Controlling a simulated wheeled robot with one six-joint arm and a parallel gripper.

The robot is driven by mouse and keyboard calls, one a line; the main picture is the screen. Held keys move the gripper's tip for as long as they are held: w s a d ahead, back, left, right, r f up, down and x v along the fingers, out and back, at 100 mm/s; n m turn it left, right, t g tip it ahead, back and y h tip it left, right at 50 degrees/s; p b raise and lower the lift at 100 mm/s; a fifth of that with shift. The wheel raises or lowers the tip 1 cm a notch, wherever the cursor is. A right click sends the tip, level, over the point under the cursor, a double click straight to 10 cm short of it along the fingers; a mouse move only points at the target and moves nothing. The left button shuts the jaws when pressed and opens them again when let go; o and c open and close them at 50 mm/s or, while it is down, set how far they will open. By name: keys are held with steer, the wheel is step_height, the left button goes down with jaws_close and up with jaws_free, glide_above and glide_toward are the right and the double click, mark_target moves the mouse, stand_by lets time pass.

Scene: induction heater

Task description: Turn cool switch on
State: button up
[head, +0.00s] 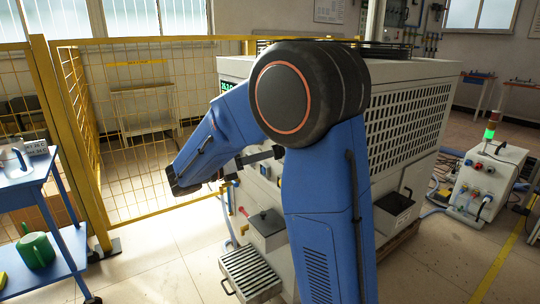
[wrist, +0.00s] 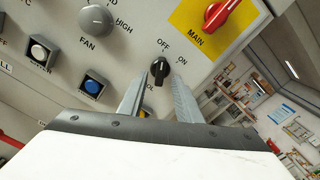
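The black cool switch (wrist: 160,68) is a small rotary knob on the grey control panel (wrist: 130,50) in the wrist view. OFF and ON labels stand beside it, and its own name label is mostly hidden behind a finger. My gripper (wrist: 158,77) is open, with one fingertip on each side of the knob in the picture. I cannot tell whether the fingers touch it or how far off they are. In the head view the panel's switches are largely hidden behind my blue arm, and my fingertips cannot be made out.
A red MAIN switch (wrist: 218,14) on a yellow plate, a grey FAN knob (wrist: 97,19), a blue button (wrist: 93,86) and a white button (wrist: 40,50) are close by. The heater cabinet (head: 425,75) stands ahead. A yellow fence (head: 125,130) and blue cart (head: 30,187) are left.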

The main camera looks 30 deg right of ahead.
steer(key=shift+w+d, duration=0.1)
steer(key=shift+d, duration=1.75)
jaws_close()
